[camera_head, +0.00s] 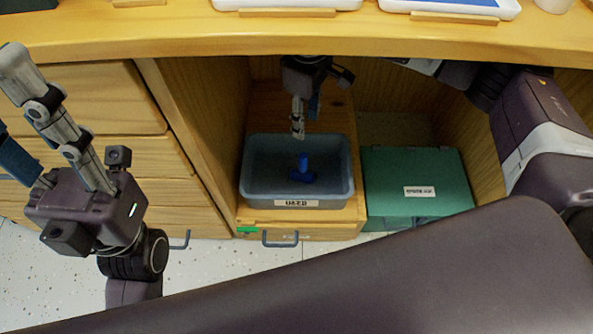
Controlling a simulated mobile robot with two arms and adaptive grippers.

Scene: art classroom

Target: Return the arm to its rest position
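My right gripper (305,118) hangs fingers down inside the open compartment under the desk, above a blue-grey bin (345,186) labelled "USED". Its two fingers, one grey and one blue, stand slightly apart with nothing visible between them. A small blue object (303,171) lies in the bin, apart from the fingers. My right arm (540,120) comes in from the right, partly hidden by the desk edge. My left gripper (18,105) is at the left, outside the desk by the drawers, with its fingers spread and empty, pointing up and left; its blue finger is cut off by the picture edge.
A green box (416,182) with a white label stands right of the bin. The wooden desktop (180,30) overhangs the compartment, with trays along its top. Drawers (105,100) and a divider (196,115) bound the left side. Speckled floor (215,285) is free in front.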

